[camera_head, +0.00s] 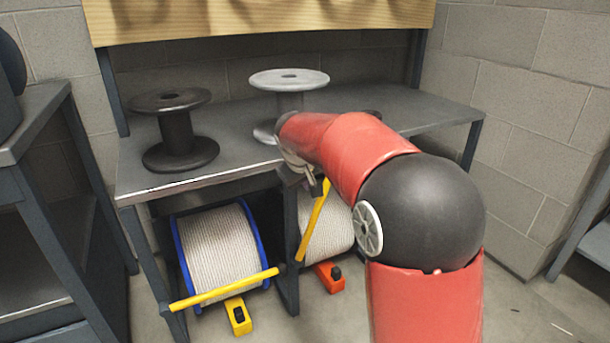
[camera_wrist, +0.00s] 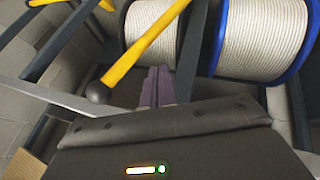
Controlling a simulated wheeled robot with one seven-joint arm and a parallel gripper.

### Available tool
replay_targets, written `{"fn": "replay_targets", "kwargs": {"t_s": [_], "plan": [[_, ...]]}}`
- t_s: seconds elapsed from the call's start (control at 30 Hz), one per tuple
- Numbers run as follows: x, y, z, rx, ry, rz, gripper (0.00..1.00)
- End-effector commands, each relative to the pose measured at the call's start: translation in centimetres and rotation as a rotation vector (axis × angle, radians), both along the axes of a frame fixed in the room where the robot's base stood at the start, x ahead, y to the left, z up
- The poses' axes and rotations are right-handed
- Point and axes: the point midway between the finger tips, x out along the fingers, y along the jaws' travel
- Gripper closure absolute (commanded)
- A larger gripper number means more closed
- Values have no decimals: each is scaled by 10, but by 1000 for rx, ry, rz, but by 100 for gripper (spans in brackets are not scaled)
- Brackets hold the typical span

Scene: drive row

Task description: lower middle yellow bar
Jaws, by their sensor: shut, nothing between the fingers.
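The middle yellow bar (camera_head: 313,225) stands steeply tilted in front of the second reel of rope, its upper end close to my gripper. In the wrist view the same bar (camera_wrist: 143,45) runs diagonally, with a dark round knob (camera_wrist: 98,92) at its near end. My gripper (camera_head: 318,187) is shut and empty; its fingertips also show in the wrist view (camera_wrist: 158,75), just right of the bar. I cannot tell whether they touch it. The second rope reel (camera_head: 338,228) is partly hidden by my arm.
The left yellow bar (camera_head: 225,288) lies nearly level across the blue-rimmed reel (camera_head: 222,248). Another yellow bar (camera_wrist: 52,40) shows in the wrist view. A grey bench (camera_head: 400,105) above carries black (camera_head: 175,130) and grey (camera_head: 290,80) spools. Yellow (camera_head: 238,316) and orange (camera_head: 329,277) blocks sit low.

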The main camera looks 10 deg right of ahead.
Motion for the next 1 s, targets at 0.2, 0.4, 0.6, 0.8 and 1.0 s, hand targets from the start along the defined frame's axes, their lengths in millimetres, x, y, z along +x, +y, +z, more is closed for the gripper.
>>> {"fn": "replay_targets", "kwargs": {"t_s": [0.2,0.4,0.6,0.8,1.0], "plan": [[16,-25,-16,1,0,-4,100],[22,-34,-18,1,0,-1,100],[22,-34,-18,1,0,-1,100],[22,-36,-18,4,2,-2,100],[26,-49,-18,45,15,-5,100]]}}
